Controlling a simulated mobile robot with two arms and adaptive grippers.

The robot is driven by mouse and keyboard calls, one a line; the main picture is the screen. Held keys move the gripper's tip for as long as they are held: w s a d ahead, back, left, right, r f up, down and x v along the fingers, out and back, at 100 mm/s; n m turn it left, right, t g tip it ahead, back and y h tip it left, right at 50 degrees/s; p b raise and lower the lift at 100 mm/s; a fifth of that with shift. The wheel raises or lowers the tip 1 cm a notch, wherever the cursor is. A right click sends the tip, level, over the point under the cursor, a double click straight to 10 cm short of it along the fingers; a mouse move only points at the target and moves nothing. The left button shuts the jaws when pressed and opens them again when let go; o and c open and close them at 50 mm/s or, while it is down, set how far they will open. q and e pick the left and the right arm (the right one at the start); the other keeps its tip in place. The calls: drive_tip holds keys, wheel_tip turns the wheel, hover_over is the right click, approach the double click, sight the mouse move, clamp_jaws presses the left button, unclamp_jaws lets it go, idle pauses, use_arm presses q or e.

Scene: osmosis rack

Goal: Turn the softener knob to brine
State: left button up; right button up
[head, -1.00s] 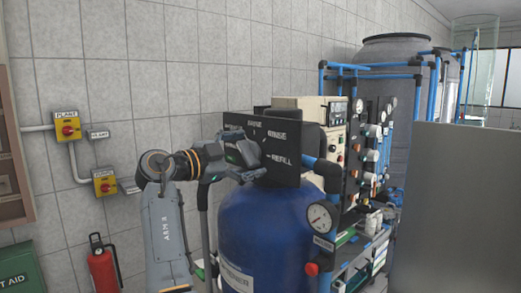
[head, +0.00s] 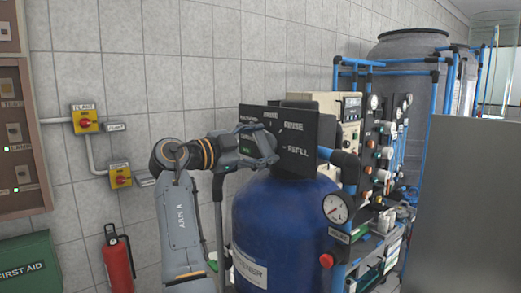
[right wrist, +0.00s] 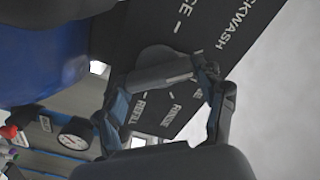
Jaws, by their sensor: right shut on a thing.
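The softener is a blue tank (head: 290,225) with a black dial panel (head: 315,140) above it. RINSE and REFILL read on the panel's right side in the head view; the other labels there are small or partly covered. My right gripper (head: 262,148) is at the panel's front and hides the knob in that view. In the right wrist view, the grey knob (right wrist: 160,73) lies between the fingers of the right gripper (right wrist: 167,88), which is shut on it. BACKWASH, REFILL and RINSE show on the panel (right wrist: 195,35) around it. Its exact pointing is unclear. My left gripper is out of view.
A pressure gauge (head: 336,207) and blue pipes stand right of the tank. Behind is a rack of gauges and knobs (head: 368,140). Yellow switches (head: 86,119), a fire extinguisher (head: 117,258) and a green first aid box (head: 30,262) are at left.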

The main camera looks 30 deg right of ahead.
drive_tip(key=m+b, duration=0.3)
drive_tip(key=shift+s+f+b, duration=0.1)
drive_tip(key=shift+f+b, duration=0.1)
drive_tip(key=shift+b, duration=0.15)
drive_tip(key=shift+m+b, duration=0.8)
drive_tip(key=shift+m, duration=0.4)
drive_tip(key=shift+r+m+b, duration=0.1)
drive_tip(key=shift+m+b, duration=0.4)
drive_tip(key=shift+m, duration=0.7)
drive_tip(key=o, duration=1.1)
drive_tip(key=shift+d, duration=0.1)
drive_tip(key=shift+c, duration=0.2)
drive_tip(key=shift+o, duration=0.5)
drive_tip(key=shift+d, duration=0.1)
